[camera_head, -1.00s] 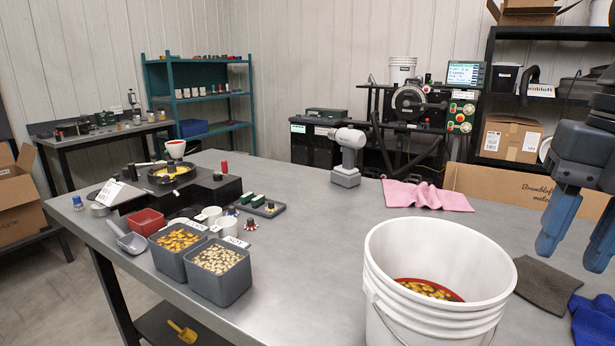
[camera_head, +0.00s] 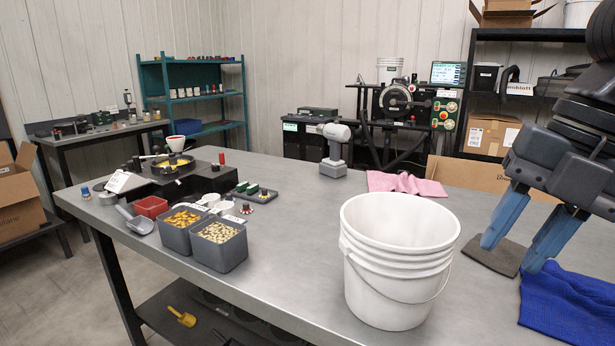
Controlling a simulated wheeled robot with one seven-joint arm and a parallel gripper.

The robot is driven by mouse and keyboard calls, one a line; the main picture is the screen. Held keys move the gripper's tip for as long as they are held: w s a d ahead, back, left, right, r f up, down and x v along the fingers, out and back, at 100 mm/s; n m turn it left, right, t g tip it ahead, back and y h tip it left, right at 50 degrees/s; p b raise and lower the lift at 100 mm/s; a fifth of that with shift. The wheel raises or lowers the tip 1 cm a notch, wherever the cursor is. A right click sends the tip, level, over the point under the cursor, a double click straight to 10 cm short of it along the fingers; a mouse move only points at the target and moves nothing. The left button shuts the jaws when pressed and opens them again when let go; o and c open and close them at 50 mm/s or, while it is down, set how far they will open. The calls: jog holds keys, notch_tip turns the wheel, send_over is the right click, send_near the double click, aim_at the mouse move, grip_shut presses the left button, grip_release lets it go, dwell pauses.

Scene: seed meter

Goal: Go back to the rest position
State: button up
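My gripper (camera_head: 512,252) is at the right of the view, pointing down, with its two blue fingers apart and nothing visible between them. It hangs in front of the dark grey mat and beside the blue cloth, to the right of the white bucket (camera_head: 395,275). I cannot tell whether the fingertips touch the table. The bucket stands upright on the grey table (camera_head: 290,235); its contents are hidden from this angle.
Two grey bins (camera_head: 218,248) of seeds, a red bin (camera_head: 151,206) and a scoop (camera_head: 136,222) sit at the table's left. The table's middle is clear.

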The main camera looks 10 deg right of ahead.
jog(key=w+a+m+t+y, duration=0.3)
jog(key=a+m+t+y, duration=0.15)
jog(key=a, duration=0.35)
jog(key=w+a+m+t+y, duration=0.4)
jog(key=a+m+y, duration=0.2)
jog(key=a, duration=0.2)
notch_tip(320, 180, down, 7)
jog(key=s+m+t+h, duration=0.1)
jog(key=m+t+h, duration=0.2)
jog(key=m+t, duration=0.5)
jog(key=s+d+f+m+g+h, duration=0.1)
jog(key=s+d+f+m+h, duration=0.4)
jog(key=s+f, duration=0.5)
jog(key=s+d+f+m+g+h, duration=0.2)
jog(key=s+f+m+h, duration=0.4)
jog(key=s, duration=0.5)
jog(key=s+d, duration=0.2)
jog(key=s, duration=0.5)
jog(key=s+d+n, duration=0.1)
jog(key=s+d, duration=0.1)
jog(key=s, duration=0.4)
jog(key=shift+s+d+f+y, duration=0.25)
jog(key=shift+s+d+y, duration=0.1)
jog(key=shift+s+y, duration=0.1)
